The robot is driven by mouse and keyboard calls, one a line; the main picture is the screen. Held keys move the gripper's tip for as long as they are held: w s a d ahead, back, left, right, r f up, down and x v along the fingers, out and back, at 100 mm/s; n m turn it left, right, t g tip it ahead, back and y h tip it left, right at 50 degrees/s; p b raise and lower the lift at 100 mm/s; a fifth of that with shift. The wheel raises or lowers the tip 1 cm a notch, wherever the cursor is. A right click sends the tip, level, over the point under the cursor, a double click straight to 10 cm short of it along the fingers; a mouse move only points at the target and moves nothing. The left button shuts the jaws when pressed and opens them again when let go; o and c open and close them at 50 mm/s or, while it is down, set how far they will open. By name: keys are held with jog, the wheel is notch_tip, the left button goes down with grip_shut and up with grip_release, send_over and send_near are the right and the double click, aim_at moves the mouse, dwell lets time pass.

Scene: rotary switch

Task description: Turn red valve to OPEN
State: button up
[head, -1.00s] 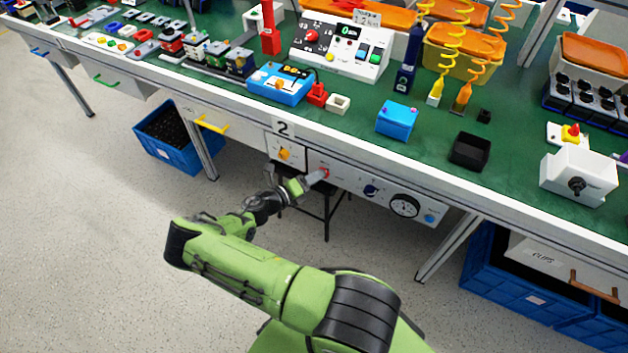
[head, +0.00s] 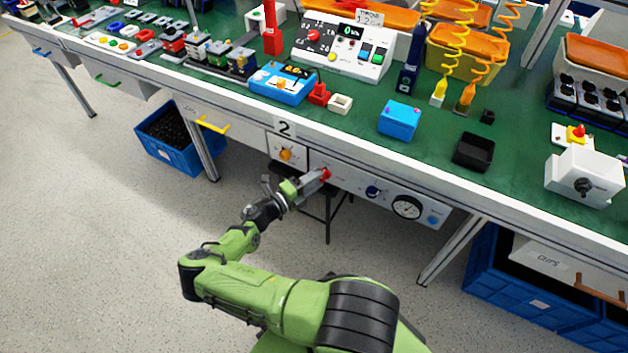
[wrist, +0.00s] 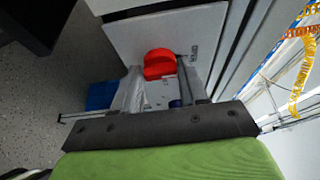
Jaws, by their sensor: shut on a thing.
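The red valve (head: 326,174) is a small red knob on the white panel under the bench's front edge. It shows large in the wrist view (wrist: 160,63), with small dark lettering beside it that I cannot read surely. My gripper (head: 318,178) reaches it from the front. In the wrist view my gripper (wrist: 160,75) has one finger on each side of the knob, shut on it. The fingers partly cover the panel around the knob, and I cannot tell the knob's exact angle.
The same panel (head: 345,182) carries a blue knob (head: 373,192), a round gauge (head: 407,207) and a blue button (head: 433,219) to the right. An orange knob (head: 286,155) sits to the left. The green bench top (head: 350,125) overhangs the panel. The floor in front is clear.

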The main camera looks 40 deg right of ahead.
dwell(0.3)
jog(key=o, duration=1.1)
jog(key=shift+c, duration=0.2)
jog(key=a+p, duration=0.2)
jog(key=a, duration=1.3)
jog(key=shift+w+a, duration=0.4)
